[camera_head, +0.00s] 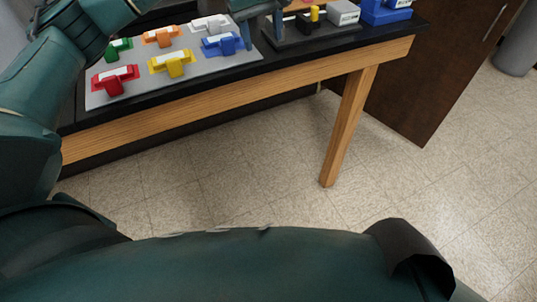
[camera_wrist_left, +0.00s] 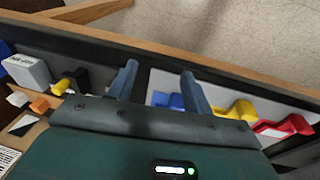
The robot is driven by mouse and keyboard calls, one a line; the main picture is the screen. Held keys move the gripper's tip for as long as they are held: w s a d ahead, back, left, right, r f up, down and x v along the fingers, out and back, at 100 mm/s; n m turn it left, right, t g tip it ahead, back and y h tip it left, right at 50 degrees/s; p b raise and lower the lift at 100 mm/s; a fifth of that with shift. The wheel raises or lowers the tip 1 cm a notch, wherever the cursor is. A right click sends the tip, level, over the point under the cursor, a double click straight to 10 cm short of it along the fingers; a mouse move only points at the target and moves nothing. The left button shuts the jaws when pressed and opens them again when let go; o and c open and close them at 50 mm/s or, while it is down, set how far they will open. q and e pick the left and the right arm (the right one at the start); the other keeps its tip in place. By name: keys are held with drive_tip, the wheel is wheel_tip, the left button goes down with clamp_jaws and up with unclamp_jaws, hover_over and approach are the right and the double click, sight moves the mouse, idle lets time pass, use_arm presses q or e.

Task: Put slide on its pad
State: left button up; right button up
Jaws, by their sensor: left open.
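Several coloured pieces sit on a light grey board (camera_head: 128,97) on the table: red (camera_head: 115,80), yellow (camera_head: 172,64), blue (camera_head: 222,44), green (camera_head: 118,48), orange (camera_head: 160,36) and white (camera_head: 209,24). I cannot tell which thing is the slide or which is its pad. My left gripper (camera_head: 262,30) is open, its fingers pointing down between the board and a dark tray (camera_head: 290,41). In the left wrist view my left gripper (camera_wrist_left: 160,68) has nothing between its fingertips, and the blue piece (camera_wrist_left: 168,100) is partly hidden behind a finger. My right gripper is out of view.
The dark tray holds a yellow and black part (camera_head: 315,14) and a grey box (camera_head: 344,13). A blue bin (camera_head: 385,12) stands at the table's right end. The table's wooden front edge (camera_head: 290,76) is close. A brown cabinet (camera_head: 420,80) stands to the right.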

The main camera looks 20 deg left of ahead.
use_arm(q)
drive_tip(key=s+d+f+n+g+h, duration=0.1)
drive_tip(key=s+d+f+h, duration=0.25)
drive_tip(key=d, duration=0.35)
drive_tip(key=s+d+f+g+h, duration=0.1)
drive_tip(key=s+d+f+h, duration=0.2)
drive_tip(key=d, duration=0.5)
drive_tip(key=s+d+r+n+h, duration=0.3)
drive_tip(key=s+d+n+h, duration=0.5)
drive_tip(key=d+n+h, duration=0.5)
drive_tip(key=w+a+f+n+t+y, duration=0.1)
drive_tip(key=a+f+n+t+y, duration=0.25)
drive_tip(key=n+t, duration=0.85)
drive_tip(key=w+a+f+n+t+y, duration=0.1)
drive_tip(key=a+f+n+t+y, duration=0.3)
drive_tip(key=n, duration=1.3)
drive_tip(key=s+a+f+n+g+y, duration=0.2)
drive_tip(key=s+a+f+n+y, duration=0.2)
drive_tip(key=f+n, duration=0.3)
drive_tip(key=s+a+f+n+g+y, duration=0.2)
drive_tip(key=s+a+f+n+y, duration=0.1)
drive_tip(key=s+f+n, duration=0.4)
drive_tip(key=a+f+n, duration=0.1)
drive_tip(key=n, duration=0.2)
drive_tip(key=shift+s+f+y, duration=0.15)
drive_tip(key=shift+f+y, duration=0.1)
drive_tip(key=shift+y, duration=0.15)
